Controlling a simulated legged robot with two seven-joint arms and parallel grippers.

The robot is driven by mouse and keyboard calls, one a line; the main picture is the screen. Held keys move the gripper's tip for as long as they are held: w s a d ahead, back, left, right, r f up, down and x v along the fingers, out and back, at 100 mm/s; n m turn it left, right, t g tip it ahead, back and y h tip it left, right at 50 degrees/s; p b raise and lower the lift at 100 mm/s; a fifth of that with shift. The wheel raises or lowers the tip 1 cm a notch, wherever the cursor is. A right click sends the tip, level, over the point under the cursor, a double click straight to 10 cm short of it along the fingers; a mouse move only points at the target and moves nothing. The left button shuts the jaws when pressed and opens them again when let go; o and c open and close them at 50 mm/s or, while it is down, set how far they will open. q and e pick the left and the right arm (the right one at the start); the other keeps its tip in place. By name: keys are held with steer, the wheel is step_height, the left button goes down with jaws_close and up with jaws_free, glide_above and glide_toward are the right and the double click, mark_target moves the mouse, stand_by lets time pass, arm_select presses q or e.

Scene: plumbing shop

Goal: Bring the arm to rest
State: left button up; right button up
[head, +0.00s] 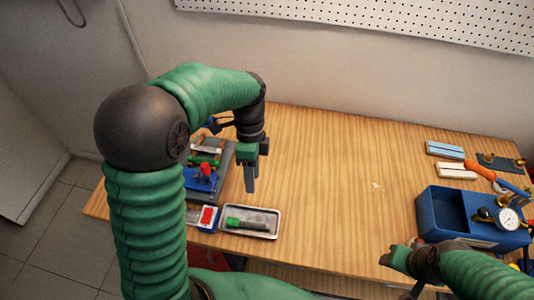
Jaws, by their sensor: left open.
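My left arm, in green sleeving with dark joints, arches in from the left of the head view. Its gripper (251,176) hangs pointing down over the left part of the wooden workbench (325,170). The left gripper is open, with nothing seen between its fingers. It appears above the bench, just behind the metal tray (265,212). My right gripper (393,262) is low at the bench's front edge on the right. It is small and partly dark, so its jaws cannot be judged.
A green-handled tool (246,224) lies in the tray. A dark fixture with a red-knobbed blue clamp (204,176) stands left of the gripper, partly hidden by my arm. A blue bin (440,208), a pressure gauge (509,219) and an orange-handled tool (479,171) are at right. The bench's middle is clear.

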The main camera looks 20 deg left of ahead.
arm_select(q)
steer(key=s+d+f+n+t+y, duration=0.1)
steer(key=s+f+n+t, duration=0.4)
steer(key=n, duration=0.9)
steer(key=shift+d+n+t, duration=0.3)
steer(key=shift+d, duration=0.25)
